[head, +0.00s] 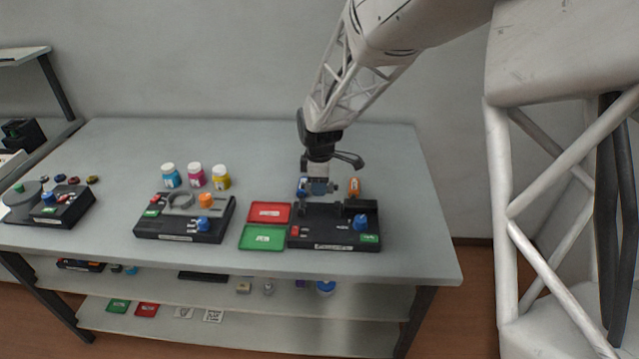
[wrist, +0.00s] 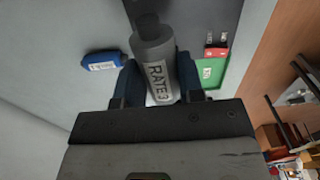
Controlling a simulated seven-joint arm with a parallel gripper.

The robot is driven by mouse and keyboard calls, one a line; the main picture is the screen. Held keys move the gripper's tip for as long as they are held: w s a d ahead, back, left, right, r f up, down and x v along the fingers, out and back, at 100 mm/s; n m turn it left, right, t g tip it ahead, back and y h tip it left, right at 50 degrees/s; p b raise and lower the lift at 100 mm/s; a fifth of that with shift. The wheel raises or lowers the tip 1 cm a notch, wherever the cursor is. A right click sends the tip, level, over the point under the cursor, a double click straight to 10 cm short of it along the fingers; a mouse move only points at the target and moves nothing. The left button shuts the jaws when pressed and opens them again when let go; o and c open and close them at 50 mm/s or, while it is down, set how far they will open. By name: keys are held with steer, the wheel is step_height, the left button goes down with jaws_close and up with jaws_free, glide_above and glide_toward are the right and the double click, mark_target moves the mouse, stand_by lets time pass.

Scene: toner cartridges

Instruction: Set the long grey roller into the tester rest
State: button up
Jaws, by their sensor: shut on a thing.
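The long grey roller (wrist: 152,48) shows in the wrist view as a grey cylinder with a white label reading "RATE3". My gripper (wrist: 158,78) is shut on it, one dark blue finger on each side of the label. The roller's far end narrows to a dark tip over a dark grey surface. In the head view my gripper (head: 319,188) is above the back part of the black tester (head: 320,236) at the right of the table. The tester rest is partly hidden behind my gripper there, and I cannot tell whether the roller touches it.
A blue labelled piece (wrist: 102,61) lies left of the roller in the wrist view. An orange piece (head: 354,186) stands behind the tester. A red tray (head: 270,212) and green tray (head: 263,238) lie left of it. Another black station (head: 185,226) and several bottles stand farther left.

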steer(key=shift+f, duration=0.15)
glide_above(319, 212)
steer(key=shift+f, duration=2.4)
steer(key=shift+f, duration=0.95)
stand_by(1.4)
steer(key=o, duration=1)
steer(key=shift+r, duration=0.15)
steer(key=shift+r, duration=2.2)
steer(key=shift+d, duration=0.1)
